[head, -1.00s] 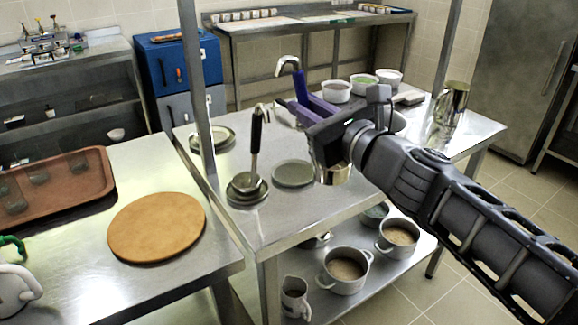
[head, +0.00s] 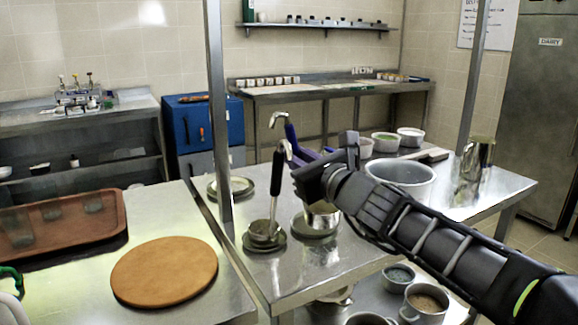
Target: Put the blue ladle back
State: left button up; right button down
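My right gripper (head: 312,158) reaches in from the right over the middle steel table. Its fingers look shut around the blue ladle (head: 291,136), whose blue handle stands about upright with its metal hook on top. The ladle's steel bowl (head: 323,217) shows below the gripper, over a grey round dish (head: 315,230); I cannot tell whether they touch. The gripper hides the lower handle. A black-handled ladle (head: 277,185) stands in a small stacked dish (head: 263,241) just to the left. My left gripper is not in view.
A large grey pot (head: 402,181) stands behind my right forearm. White tubs (head: 386,142) and a steel pitcher (head: 472,172) stand farther right. A steel post (head: 217,120) rises left of the ladles. A round wooden board (head: 164,271) and brown tray (head: 60,222) lie on the left counter.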

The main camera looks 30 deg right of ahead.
jog(key=w+f+b, duration=0.2)
jog(key=w, duration=0.1)
jog(key=shift+f, duration=0.15)
jog(key=c, duration=1.4)
grip_release()
jog(key=s+p, duration=0.3)
jog(key=s, duration=0.9)
jog(key=shift+a+f, duration=0.1)
